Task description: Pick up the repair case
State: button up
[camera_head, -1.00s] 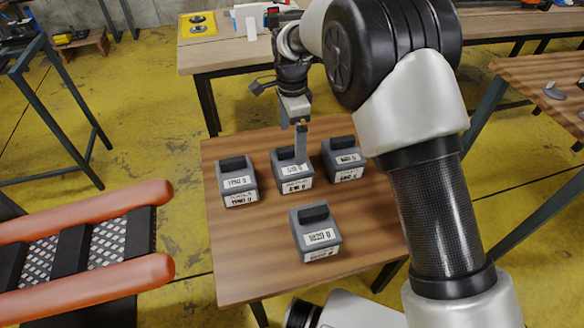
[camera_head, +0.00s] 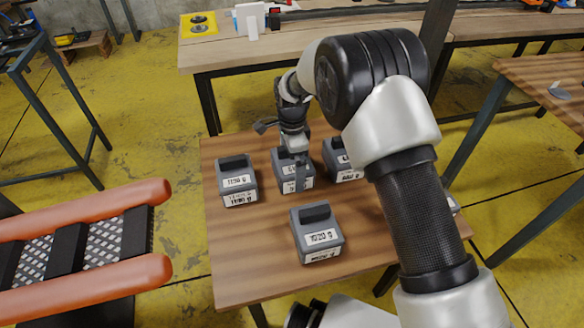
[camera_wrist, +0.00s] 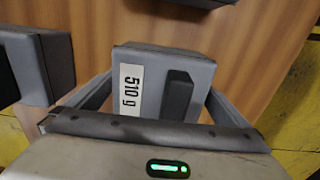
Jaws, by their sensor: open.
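Several similar grey cases with black top handles and white weight labels stand on a small wooden table (camera_head: 235,275); the pictures do not say which is the repair case. My gripper (camera_head: 299,178) is over the back middle case (camera_head: 287,162) in the head view and hides part of it. In the wrist view my open gripper (camera_wrist: 160,90) has its fingers on either side of a case labelled 510 g (camera_wrist: 150,85), whose black handle lies between them. I cannot tell whether the fingers touch it.
Other cases stand at left (camera_head: 237,180), back right (camera_head: 338,158) and front (camera_head: 318,232). A neighbouring case (camera_wrist: 38,65) is close on the left in the wrist view. An orange-tubed boat (camera_head: 90,285) lies left of the table. A workbench (camera_head: 240,60) stands behind.

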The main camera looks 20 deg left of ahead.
jog(key=shift+r, duration=0.15)
jog(key=c, duration=1.2)
